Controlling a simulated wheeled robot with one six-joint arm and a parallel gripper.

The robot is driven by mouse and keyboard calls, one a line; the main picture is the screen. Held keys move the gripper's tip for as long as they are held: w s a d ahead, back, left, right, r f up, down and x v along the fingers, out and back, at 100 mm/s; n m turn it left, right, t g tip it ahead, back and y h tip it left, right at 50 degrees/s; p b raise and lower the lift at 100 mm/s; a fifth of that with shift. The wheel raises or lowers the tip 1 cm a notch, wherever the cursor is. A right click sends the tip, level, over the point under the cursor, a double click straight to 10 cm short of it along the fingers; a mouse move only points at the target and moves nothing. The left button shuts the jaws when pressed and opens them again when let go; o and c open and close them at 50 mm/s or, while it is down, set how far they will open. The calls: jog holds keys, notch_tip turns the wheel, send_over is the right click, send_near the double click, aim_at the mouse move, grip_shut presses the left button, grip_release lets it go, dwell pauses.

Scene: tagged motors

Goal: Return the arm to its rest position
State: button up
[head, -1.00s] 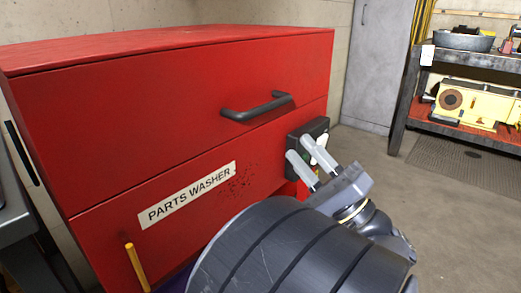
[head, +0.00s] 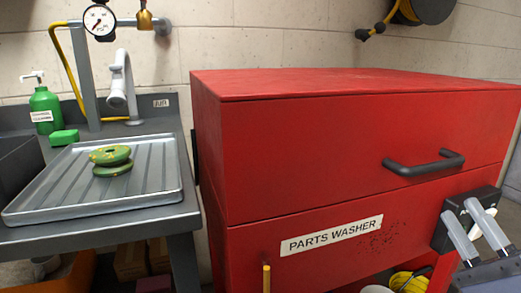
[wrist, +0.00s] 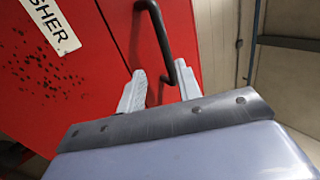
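My gripper (head: 460,208) is at the right edge of the head view, in front of the dark control box (head: 441,240) on the red parts washer (head: 300,165). Its two pale fingers are apart with nothing between them. In the wrist view my gripper (wrist: 160,70) also shows open and empty, with the washer's dark handle (wrist: 162,38) beyond and between the fingers. I cannot tell how far the fingertips are from the washer. Most of my arm is outside the head view.
A sink bench with a metal drain tray (head: 60,205) stands left of the washer, holding green round parts (head: 111,160). A green bottle (head: 44,108), a tap (head: 122,85) and a gauge (head: 99,20) are behind. A yellow rod (head: 266,279) stands at the washer's front.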

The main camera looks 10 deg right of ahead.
aim_at(435, 168)
jog(key=b+x, duration=0.1)
jog(key=x, duration=0.8)
jog(key=shift+r, duration=0.25)
